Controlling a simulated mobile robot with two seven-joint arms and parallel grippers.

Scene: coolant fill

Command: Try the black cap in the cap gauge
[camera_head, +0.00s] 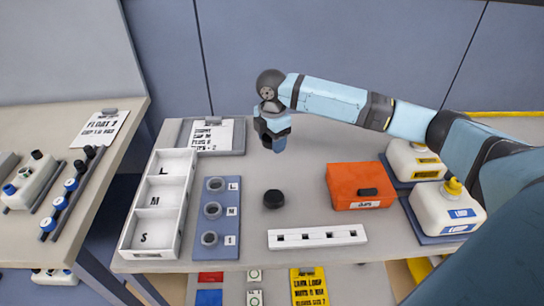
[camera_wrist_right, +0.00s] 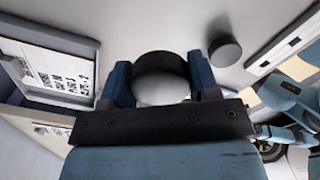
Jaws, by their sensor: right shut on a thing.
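My right gripper (camera_head: 275,138) hangs above the back middle of the table, apart from everything on it. In the right wrist view its two fingers (camera_wrist_right: 162,85) are shut on a round black cap (camera_wrist_right: 162,62), with a pale face toward the camera. In the head view the held cap is hidden by the gripper. Another black cap (camera_head: 273,199) lies on the table in front of the gripper; it also shows in the wrist view (camera_wrist_right: 224,53). The blue cap gauge (camera_head: 234,213), with three grey rings and letter labels, lies to the left of that cap. My left gripper is not seen.
A white tray (camera_head: 134,231) marked L, M, S stands left of the gauge. A clipboard (camera_head: 238,139) lies behind. An orange box (camera_head: 345,183), a white slotted bar (camera_head: 317,237) and white jugs (camera_head: 447,207) stand to the right. Table around the loose cap is clear.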

